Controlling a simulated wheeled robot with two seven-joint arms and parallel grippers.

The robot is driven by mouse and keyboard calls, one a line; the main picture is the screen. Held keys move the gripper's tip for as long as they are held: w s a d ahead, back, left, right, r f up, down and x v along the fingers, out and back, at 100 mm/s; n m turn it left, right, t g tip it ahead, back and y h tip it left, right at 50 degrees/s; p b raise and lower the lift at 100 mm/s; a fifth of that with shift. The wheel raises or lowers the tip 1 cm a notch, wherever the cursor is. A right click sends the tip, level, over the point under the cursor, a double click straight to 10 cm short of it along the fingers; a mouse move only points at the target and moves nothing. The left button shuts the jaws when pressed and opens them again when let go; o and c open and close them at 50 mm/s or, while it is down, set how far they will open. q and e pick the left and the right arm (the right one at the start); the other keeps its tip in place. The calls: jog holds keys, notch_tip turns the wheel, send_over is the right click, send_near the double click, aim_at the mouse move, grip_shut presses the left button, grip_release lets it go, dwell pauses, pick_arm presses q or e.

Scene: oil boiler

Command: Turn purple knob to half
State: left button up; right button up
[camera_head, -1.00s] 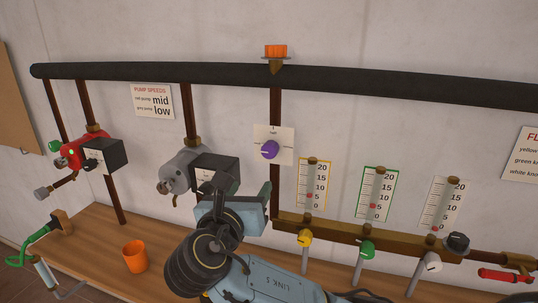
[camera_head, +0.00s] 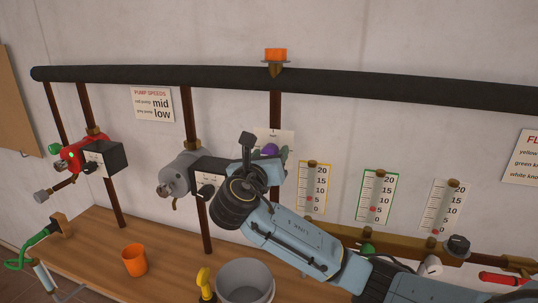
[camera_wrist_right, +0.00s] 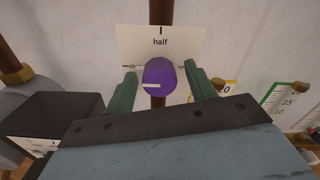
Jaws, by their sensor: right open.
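The purple knob (camera_head: 270,150) sits on a white plate (camera_wrist_right: 185,42) on the wall pipe. In the right wrist view the knob (camera_wrist_right: 160,76) shows a white pointer mark facing left, toward a partly hidden label. The word "half" stands at the top of the plate. My right gripper (camera_wrist_right: 162,82) is open, with one green finger on each side of the knob. I cannot tell whether the fingers touch it. In the head view my right arm hides the lower part of the knob's plate. My left gripper is not in view.
A grey pump (camera_head: 180,176) with a black box stands left of my right gripper, a red pump (camera_head: 68,158) farther left. Gauges (camera_head: 312,188) are at right. An orange cup (camera_head: 135,259) and grey bucket (camera_head: 245,281) stand on the wooden shelf (camera_head: 170,258).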

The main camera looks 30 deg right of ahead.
jog(key=shift+w+d, duration=0.15)
jog(key=shift+d, duration=0.05)
jog(key=c, duration=1)
jog(key=shift+o, duration=0.2)
